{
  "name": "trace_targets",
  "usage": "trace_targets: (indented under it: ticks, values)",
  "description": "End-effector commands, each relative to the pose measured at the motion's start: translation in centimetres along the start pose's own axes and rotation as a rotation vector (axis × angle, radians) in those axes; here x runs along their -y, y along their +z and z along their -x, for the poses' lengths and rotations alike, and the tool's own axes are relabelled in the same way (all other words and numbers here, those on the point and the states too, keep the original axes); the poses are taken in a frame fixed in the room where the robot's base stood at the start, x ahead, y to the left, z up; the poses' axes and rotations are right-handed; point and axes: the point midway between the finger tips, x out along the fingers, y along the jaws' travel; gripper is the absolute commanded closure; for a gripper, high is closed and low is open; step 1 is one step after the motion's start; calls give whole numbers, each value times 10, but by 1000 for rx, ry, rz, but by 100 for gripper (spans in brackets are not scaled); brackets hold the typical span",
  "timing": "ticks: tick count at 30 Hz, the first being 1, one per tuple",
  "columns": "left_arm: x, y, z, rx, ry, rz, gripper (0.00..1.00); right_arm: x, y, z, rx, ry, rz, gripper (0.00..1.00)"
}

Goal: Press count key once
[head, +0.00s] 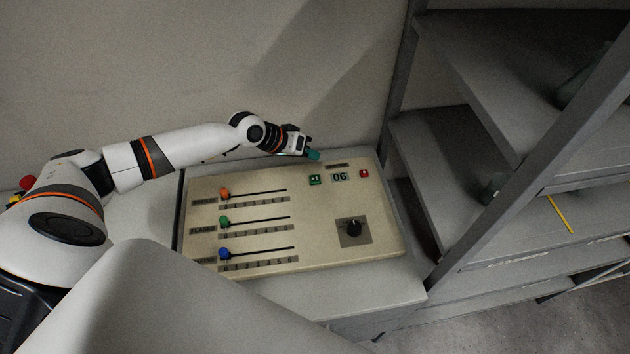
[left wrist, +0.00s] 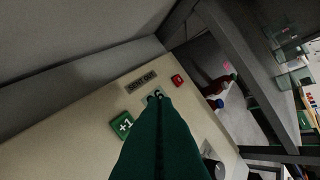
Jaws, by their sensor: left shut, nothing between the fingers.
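The count key is a green key marked +1 (head: 315,180) near the top of the beige control panel (head: 300,262). A small display (head: 340,177) reading 06 sits just right of it, and a red key (head: 364,173) is farther right. My left gripper (head: 314,155) is shut and empty above the panel's back edge, behind the green key. In the left wrist view the green key (left wrist: 122,125) lies left of the shut teal fingers (left wrist: 157,98), which partly cover the display. The red key (left wrist: 177,80) shows beyond the fingertips. My right gripper is not in view.
Three sliders with orange (head: 225,193), green (head: 223,221) and blue (head: 224,253) knobs fill the panel's left side. A black dial (head: 352,228) is at its lower right. A wall stands behind the panel, and a grey shelf rack (head: 480,225) stands to the right.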

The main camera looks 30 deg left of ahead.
Motion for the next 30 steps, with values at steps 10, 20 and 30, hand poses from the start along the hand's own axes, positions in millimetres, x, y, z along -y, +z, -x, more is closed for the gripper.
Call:
trace_targets:
  ticks: [10,20,30]
  values:
    - [-28,-28,-38,1,0,2,100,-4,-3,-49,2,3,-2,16]
    - [-35,-35,-48,1,0,-1,100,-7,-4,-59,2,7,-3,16]
    - [-35,-34,-48,0,0,0,100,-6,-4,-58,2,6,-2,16]
